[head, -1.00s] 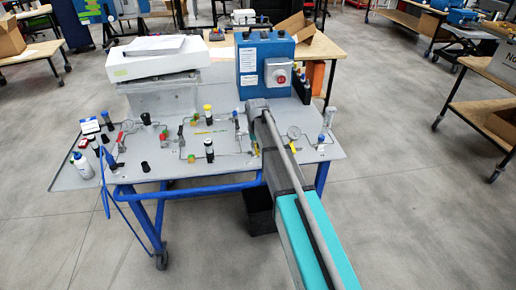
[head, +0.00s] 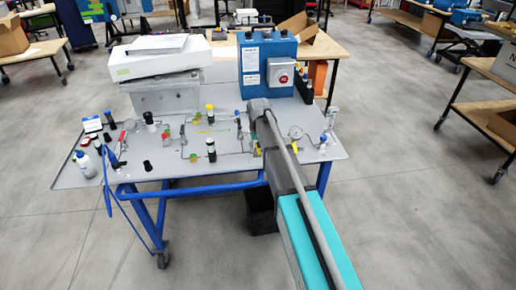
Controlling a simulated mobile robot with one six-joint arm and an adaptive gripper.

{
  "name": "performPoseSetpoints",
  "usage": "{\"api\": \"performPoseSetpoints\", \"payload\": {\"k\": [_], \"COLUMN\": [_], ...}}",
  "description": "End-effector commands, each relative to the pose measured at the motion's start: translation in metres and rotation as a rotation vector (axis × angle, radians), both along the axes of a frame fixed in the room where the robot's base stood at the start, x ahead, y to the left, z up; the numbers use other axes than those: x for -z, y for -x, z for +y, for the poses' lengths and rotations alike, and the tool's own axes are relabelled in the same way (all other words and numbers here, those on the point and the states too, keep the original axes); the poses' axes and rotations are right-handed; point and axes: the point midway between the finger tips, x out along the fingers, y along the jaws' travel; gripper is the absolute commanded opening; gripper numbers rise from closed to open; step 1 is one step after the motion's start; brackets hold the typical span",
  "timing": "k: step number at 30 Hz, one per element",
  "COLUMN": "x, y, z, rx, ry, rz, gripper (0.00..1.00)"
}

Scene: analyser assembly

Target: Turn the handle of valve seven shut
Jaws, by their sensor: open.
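A grey panel on a blue-framed cart (head: 300,172) carries thin pipes, gauges and several small valves. A red lever handle (head: 122,137) stands at the left, and a blue-tipped lever (head: 239,115) stands near the middle, just left of my arm's far end. A blue-capped fitting (head: 323,139) and a round gauge (head: 296,132) are right of my arm. The valve numbers are too small to read, so I cannot tell which is valve seven. My arm reaches over the panel's right half and hides part of it. My gripper does not show; the arm's far end covers that spot.
A blue box with a red knob (head: 267,62) stands at the panel's back, beside a white device (head: 160,60). A wooden bench (head: 478,108) is at the far right. Open floor lies on both sides of the cart.

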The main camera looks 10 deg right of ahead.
Motion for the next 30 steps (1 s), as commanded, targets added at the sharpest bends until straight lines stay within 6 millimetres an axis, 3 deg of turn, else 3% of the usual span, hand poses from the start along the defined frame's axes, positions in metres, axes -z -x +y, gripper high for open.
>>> {"api": "performPoseSetpoints", "payload": {"k": [14, 30], "x": [0.000, 0.000], "y": [0.000, -0.003], "z": [-0.003, -0.016], "rx": [-0.076, -0.392], "ry": [0.000, 0.001], "rz": [0.000, 0.000], "gripper": [0.57, 0.57]}}
